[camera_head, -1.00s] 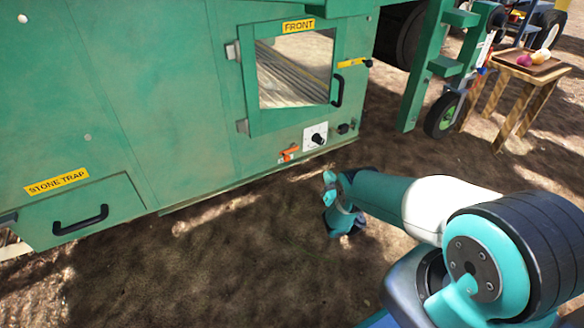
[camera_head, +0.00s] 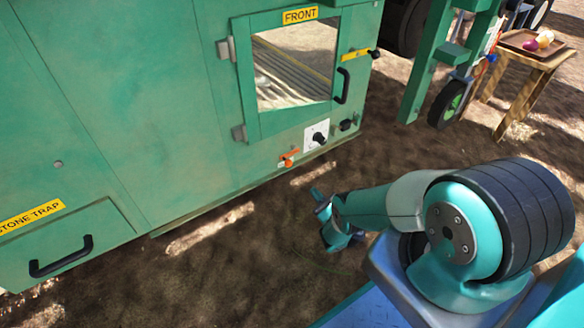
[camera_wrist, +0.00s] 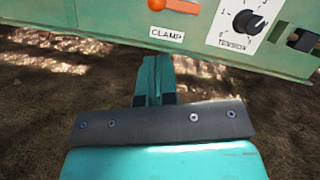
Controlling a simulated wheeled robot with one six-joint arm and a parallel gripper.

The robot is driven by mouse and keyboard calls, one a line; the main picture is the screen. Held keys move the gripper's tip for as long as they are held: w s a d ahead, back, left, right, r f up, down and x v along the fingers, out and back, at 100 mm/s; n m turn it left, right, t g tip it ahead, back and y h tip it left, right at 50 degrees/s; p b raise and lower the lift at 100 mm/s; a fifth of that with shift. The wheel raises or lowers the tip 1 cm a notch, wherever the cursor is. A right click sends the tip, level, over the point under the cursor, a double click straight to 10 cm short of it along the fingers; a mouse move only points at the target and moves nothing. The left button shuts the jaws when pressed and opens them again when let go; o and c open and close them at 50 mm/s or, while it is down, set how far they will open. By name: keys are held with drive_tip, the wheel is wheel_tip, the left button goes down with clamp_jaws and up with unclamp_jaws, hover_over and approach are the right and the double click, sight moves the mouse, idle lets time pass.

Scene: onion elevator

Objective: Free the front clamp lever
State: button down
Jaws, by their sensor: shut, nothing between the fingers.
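The front clamp lever is a small orange handle (camera_head: 288,158) low on the green machine's side, below the window marked FRONT. In the wrist view the orange lever (camera_wrist: 174,6) shows at the top edge, partly cut off, just above a white CLAMP label (camera_wrist: 166,34). My gripper (camera_head: 322,218) is in front of the machine, lower and to the right of the lever, apart from it. In the wrist view my gripper (camera_wrist: 154,72) is shut and empty, its fingers pointing toward the panel below the label.
A tension dial (camera_head: 317,135) sits right of the lever; it also shows in the wrist view (camera_wrist: 247,22). The FRONT window door (camera_head: 292,65) is above. A stone trap drawer (camera_head: 65,245) is at lower left. A wooden table (camera_head: 525,70) stands at upper right. Bare soil lies between.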

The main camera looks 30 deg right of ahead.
drive_tip(key=shift+w+a, duration=0.1)
drive_tip(key=shift+a, duration=0.05)
drive_tip(key=b+x, duration=0.5)
drive_tip(key=x, duration=0.5)
drive_tip(key=shift+b, duration=0.3)
drive_tip(key=shift+f+m+b, duration=0.1)
drive_tip(key=shift+m+b, duration=0.2)
drive_tip(key=shift+b, duration=0.2)
